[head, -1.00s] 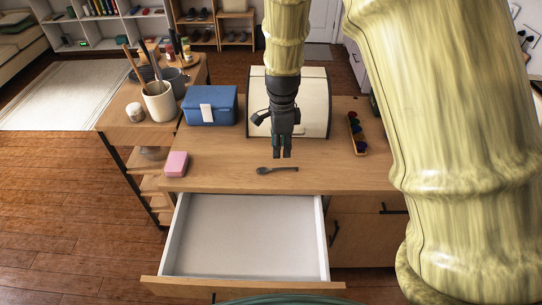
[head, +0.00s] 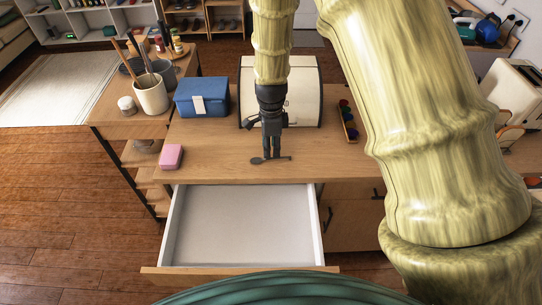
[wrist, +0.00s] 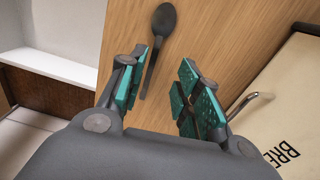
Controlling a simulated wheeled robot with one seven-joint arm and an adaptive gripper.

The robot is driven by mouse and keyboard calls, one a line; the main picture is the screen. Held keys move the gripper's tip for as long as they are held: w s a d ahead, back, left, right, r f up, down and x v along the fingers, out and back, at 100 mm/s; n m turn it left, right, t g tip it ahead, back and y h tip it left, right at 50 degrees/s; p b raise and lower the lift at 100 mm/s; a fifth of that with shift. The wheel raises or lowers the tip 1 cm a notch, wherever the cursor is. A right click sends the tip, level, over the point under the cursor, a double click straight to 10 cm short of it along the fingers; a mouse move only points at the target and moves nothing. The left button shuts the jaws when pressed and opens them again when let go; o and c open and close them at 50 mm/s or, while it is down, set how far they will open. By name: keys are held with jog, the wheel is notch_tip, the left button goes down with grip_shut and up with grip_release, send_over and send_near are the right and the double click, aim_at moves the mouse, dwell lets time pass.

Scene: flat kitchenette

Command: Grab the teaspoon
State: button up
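The teaspoon (head: 258,160) is dark and lies flat on the wooden counter, near its front edge above the open drawer. It also shows in the wrist view (wrist: 160,38), bowl away from me and handle running back toward the fingers. My gripper (head: 272,157) points down over the spoon's handle. In the wrist view my gripper (wrist: 160,88) is open, with teal pads apart. The handle's near end lies by the left finger. I cannot tell whether a finger touches it.
An empty white drawer (head: 240,262) stands open below the counter (head: 215,165). A pink block (head: 171,156) and a blue box (head: 203,97) are to the left. A cream bread box (head: 304,90) stands behind my gripper. The counter around the spoon is clear.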

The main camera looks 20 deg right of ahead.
aim_at(272, 158)
jog(key=shift+s+d+f+p, duration=0.1)
jog(key=shift+s+f+p, duration=0.25)
jog(key=shift+s, duration=0.15)
jog(key=shift+s+f+p, duration=0.2)
jog(key=shift+s+p, duration=0.1)
jog(key=shift+s, duration=0.15)
jog(key=shift+f, duration=0.35)
jog(key=shift+w+f, duration=0.6)
jog(key=shift+f, duration=0.3)
jog(key=shift+s+r, duration=0.25)
jog(key=shift+s, duration=0.1)
jog(key=shift+w+f, duration=0.2)
jog(key=shift+w, duration=0.05)
grip_shut()
jog(key=shift+s+r, duration=0.1)
jog(key=shift+r, duration=0.05)
